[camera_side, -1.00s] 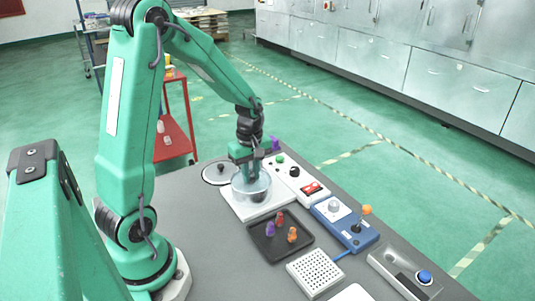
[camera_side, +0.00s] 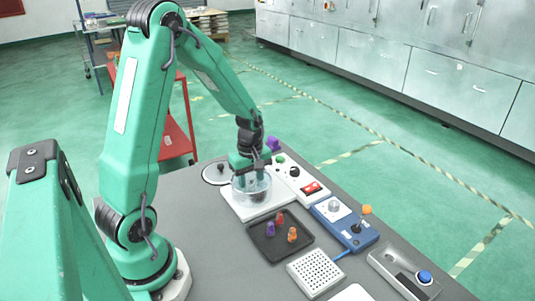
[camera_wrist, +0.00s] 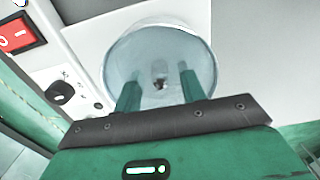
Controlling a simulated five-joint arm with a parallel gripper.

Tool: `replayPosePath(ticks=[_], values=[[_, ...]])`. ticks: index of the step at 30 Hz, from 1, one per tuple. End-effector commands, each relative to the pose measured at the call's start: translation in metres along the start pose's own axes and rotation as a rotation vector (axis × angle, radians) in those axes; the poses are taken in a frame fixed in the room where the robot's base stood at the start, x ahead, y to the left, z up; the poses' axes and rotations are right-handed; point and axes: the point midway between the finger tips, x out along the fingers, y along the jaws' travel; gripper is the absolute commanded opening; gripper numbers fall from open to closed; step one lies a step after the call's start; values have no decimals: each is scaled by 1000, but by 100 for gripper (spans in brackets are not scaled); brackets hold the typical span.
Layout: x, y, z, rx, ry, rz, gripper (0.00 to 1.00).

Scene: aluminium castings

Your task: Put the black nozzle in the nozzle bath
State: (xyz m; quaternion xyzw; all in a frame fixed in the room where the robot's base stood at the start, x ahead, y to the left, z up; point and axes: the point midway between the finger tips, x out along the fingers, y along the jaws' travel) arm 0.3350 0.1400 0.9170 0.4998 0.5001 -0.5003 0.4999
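The nozzle bath (camera_side: 238,197) is a clear round bowl on a white base. It also shows in the wrist view (camera_wrist: 120,50) with its round floor in sight. My gripper (camera_side: 250,181) is over the bath, with its fingers reaching into the bowl. In the wrist view my gripper (camera_wrist: 158,82) is open, its two green fingers wide apart. The black nozzle (camera_wrist: 160,84) appears as a small dark piece at the bottom of the bath, between the fingertips and touching neither. In the side view it is partly hidden behind the glass and fingers.
A round lid with a black knob (camera_side: 217,173) lies left of the bath. A dark tray (camera_side: 262,248) in front holds purple, red and orange nozzles. A white unit with a red switch (camera_side: 313,188) and a blue device (camera_side: 347,240) stand at the right.

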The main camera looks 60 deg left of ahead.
Motion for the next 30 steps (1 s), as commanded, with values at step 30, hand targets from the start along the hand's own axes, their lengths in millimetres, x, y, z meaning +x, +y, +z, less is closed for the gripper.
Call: replayPosePath(ticks=[30], values=[[-89,1,0,0,2,6,40]])
